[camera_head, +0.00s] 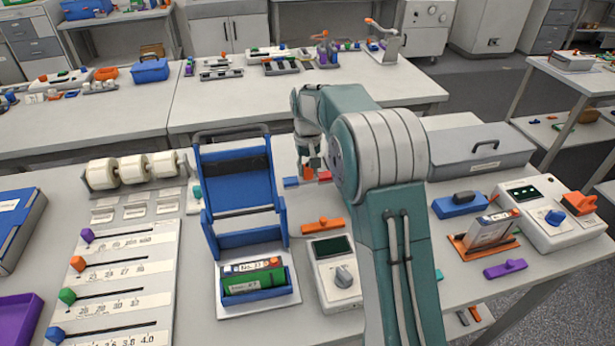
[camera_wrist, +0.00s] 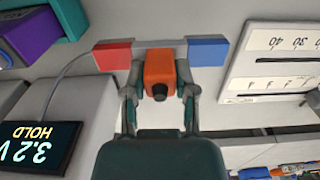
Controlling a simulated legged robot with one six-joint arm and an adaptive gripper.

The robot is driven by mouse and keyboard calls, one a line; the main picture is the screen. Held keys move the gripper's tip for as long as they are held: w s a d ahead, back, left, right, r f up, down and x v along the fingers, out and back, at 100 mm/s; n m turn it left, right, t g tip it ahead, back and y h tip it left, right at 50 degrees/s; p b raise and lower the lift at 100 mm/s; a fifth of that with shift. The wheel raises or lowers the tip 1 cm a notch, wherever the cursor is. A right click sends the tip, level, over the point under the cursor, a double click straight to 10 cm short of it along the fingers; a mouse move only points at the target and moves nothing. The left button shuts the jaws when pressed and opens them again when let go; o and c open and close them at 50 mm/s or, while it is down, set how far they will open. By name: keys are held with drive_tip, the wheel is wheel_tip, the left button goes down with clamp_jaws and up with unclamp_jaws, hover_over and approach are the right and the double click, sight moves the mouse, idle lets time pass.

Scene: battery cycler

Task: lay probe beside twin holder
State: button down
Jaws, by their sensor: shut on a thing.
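My gripper (camera_wrist: 158,70) is shut on the orange grip of the probe (camera_wrist: 160,70). The probe is a bar with a red block at one end and a blue block at the other. In the head view its blue end (camera_head: 291,182) and red end show left of my arm, above or at the table; contact is unclear. My arm hides part of the gripper in the head view.
A tall blue stand (camera_head: 238,175) is left of the probe. A white meter (camera_head: 335,272) and an orange piece (camera_head: 322,225) lie in front. In the wrist view, a display reads 3.2 V HOLD (camera_wrist: 38,148), with a scale plate (camera_wrist: 275,60) at right. A slider board (camera_head: 120,270) fills the left.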

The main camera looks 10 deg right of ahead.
sight(307, 177)
drive_tip(key=shift+w+a+f, duration=0.1)
drive_tip(key=shift+w+f, duration=0.05)
drive_tip(key=shift+f, duration=1.5)
drive_tip(key=shift+c, duration=2)
unclamp_jaws()
drive_tip(key=shift+f, duration=0.1)
